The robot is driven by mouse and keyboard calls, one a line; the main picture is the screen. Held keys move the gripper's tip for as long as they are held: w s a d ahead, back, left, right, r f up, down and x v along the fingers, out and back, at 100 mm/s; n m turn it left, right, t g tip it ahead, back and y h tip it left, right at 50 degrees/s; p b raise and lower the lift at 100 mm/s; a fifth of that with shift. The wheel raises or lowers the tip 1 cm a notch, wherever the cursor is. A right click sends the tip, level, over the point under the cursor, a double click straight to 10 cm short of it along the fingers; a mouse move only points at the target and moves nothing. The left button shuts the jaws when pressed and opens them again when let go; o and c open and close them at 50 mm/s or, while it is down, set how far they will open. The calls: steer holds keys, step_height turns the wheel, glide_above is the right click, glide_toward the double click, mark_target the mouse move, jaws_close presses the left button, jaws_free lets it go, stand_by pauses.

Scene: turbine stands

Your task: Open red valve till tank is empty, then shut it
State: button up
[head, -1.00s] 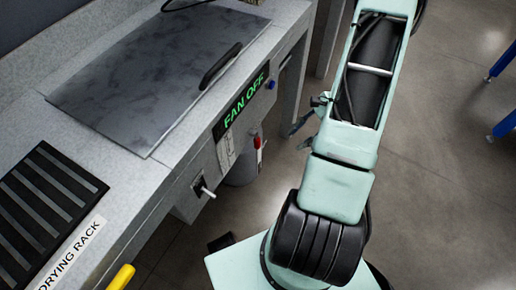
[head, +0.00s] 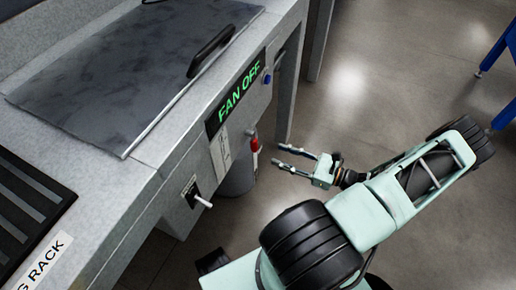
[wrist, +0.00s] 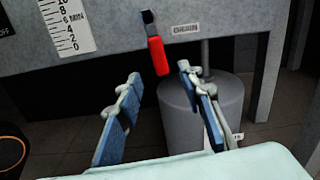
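The red valve handle (wrist: 158,56) hangs down from the front panel of the bench, left of a DRAIN label (wrist: 185,29) in the wrist view. It also shows as a small red piece (head: 254,145) in the head view. My gripper (wrist: 157,82) is open, its two blue-backed fingers apart with nothing between them. In the wrist view the handle lies beyond the fingertips, between them in the picture. In the head view my gripper (head: 279,157) points left at the handle with a small gap. A grey cylindrical tank (wrist: 182,115) stands under the bench, partly hidden by the right finger.
A scale marked MIN (wrist: 68,25) is on the panel left of the valve. A FAN OFF display (head: 236,93), a white-handled switch (head: 203,201) and a blue button (head: 267,79) are on the bench front. A dark lid (head: 135,70) covers the bench top.

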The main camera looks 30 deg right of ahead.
mark_target(257, 147)
steer(key=b+x, duration=0.1)
steer(key=x, duration=0.8)
steer(key=shift+c, duration=0.7)
steer(key=shift+s, duration=0.1)
jaws_close()
